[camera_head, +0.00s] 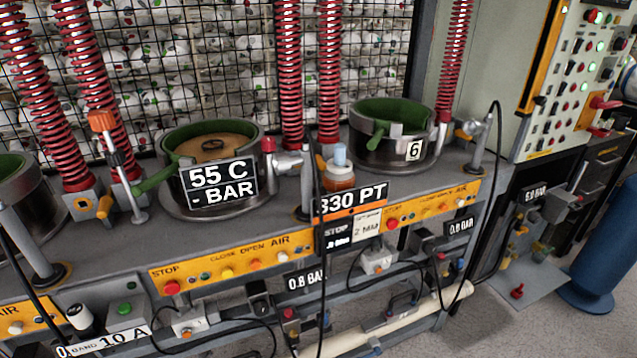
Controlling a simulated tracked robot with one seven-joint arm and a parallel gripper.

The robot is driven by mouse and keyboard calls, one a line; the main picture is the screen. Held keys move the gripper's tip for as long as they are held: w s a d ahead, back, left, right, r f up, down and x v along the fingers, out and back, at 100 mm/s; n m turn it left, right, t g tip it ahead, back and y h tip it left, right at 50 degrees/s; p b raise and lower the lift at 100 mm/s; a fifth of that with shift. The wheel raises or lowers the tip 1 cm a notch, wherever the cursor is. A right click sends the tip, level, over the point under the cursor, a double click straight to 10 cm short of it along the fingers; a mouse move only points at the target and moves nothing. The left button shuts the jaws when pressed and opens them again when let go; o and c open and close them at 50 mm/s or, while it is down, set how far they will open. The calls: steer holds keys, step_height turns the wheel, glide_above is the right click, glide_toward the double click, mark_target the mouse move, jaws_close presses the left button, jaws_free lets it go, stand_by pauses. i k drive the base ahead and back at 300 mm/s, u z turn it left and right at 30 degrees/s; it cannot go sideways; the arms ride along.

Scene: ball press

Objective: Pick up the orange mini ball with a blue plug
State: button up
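A small orange rounded object with a pale blue top (340,175) stands upright on the grey bench of the press. It looks like the orange mini ball with its blue plug on top. It sits between the two round metal pots, just behind the "330 PT" sign, which hides its lower part. My gripper is not in view.
A pot with a green rim and a brown disc inside (212,143) is to the left, behind a "55 C - BAR" sign (219,186). An empty-looking green-lined pot marked 6 (380,154) is to the right. Red springs (288,80), thin posts and hanging cables crowd the bench.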

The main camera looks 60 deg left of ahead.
mark_target(338, 177)
steer(key=u, duration=0.35)
steer(key=k, duration=0.15)
steer(key=z, duration=0.55)
steer(key=i, duration=0.1)
steer(key=u, duration=2.85)
steer(key=i, duration=0.45)
steer(key=z, duration=0.2)
steer(key=k, duration=0.9)
steer(key=u, duration=0.15)
steer(key=i, duration=0.35)
